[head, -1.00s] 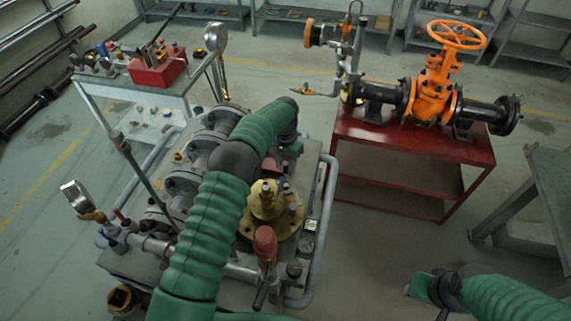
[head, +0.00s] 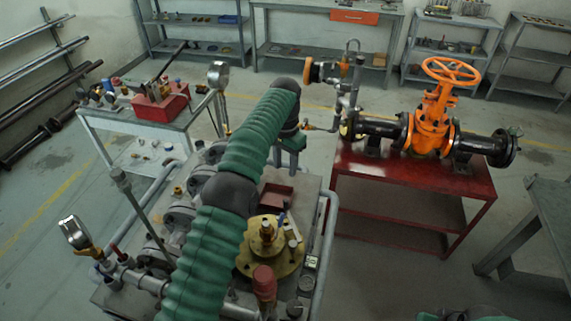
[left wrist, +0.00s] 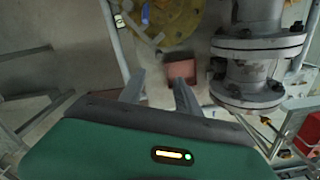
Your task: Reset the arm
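My left arm reaches forward over the grey valve rig. My left gripper (head: 289,158) hangs near the rig's far edge, partly hidden by its arm. In the left wrist view its two fingers (left wrist: 159,78) stand apart with nothing between them. A small dark-red tray (head: 277,194) lies on the rig; it also shows beyond the fingers in the left wrist view (left wrist: 182,70). Of my right arm only a green and black piece shows at the bottom right edge; its fingers are out of frame.
A brass flange (head: 264,247) with loose parts on it sits on the rig. A red bench (head: 400,178) carries an orange gate valve (head: 432,125) at right. A cart (head: 150,128) with a red box stands at left. Grey floor lies between them.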

